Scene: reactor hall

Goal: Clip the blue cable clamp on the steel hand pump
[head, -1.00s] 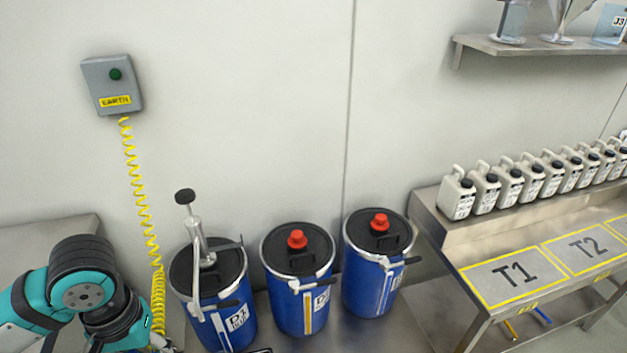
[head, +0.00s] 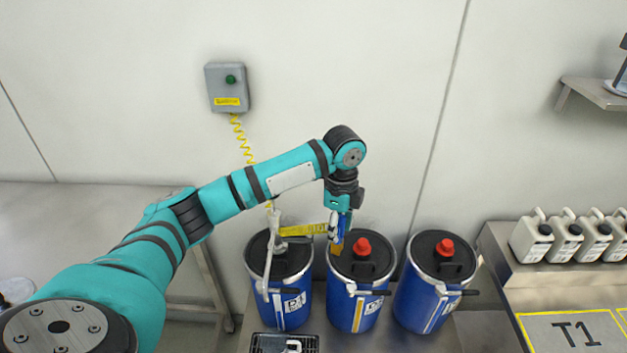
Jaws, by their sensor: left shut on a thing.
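My left gripper (head: 338,232) reaches down over the middle drum and is shut on the blue cable clamp (head: 346,222), which is mostly hidden by the fingers. The steel hand pump (head: 277,222) stands upright in the lid of the left blue drum, to the left of the gripper and apart from it. My forearm hides the pump's top. The yellow coiled cable (head: 310,230) runs from the wall box behind my arm and past the pump to the gripper. My right gripper is not in view.
The grey earth box (head: 227,88) hangs on the wall. The left drum (head: 291,304), middle drum (head: 356,307) and right drum (head: 425,300) stand close together; the latter two have red caps. A black grated tray (head: 284,343) lies in front. White jugs (head: 532,237) stand at right.

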